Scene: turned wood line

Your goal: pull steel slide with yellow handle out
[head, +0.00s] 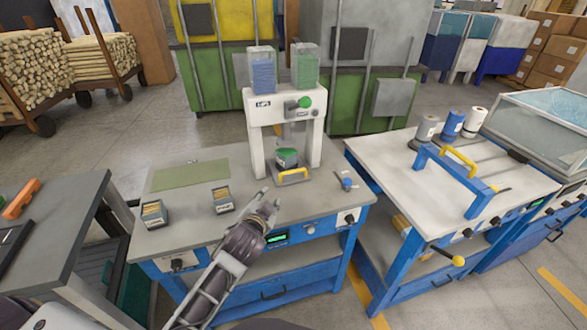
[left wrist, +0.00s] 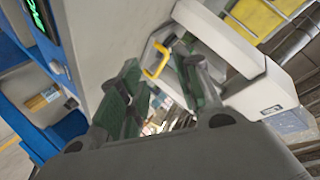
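The yellow handle (head: 293,176) sits at the front of the steel slide, low between the legs of the white press (head: 256,130). A green-topped block (head: 287,157) sits on the slide just behind the handle. The slide itself is mostly hidden by the block and handle. My left gripper (head: 270,196) is in front and to the left of the handle, apart from it. In the left wrist view the gripper's green-padded fingers (left wrist: 162,84) stand apart with nothing held. The yellow handle (left wrist: 156,59) shows beyond them. My right gripper is not in view.
Two small bins (head: 154,215) (head: 223,201) stand on the left of the bench. A small blue item (head: 346,181) lies right of the press. A green mat (head: 190,174) lies at the back left. A neighbouring bench (head: 390,165) with a blue frame stands to the right.

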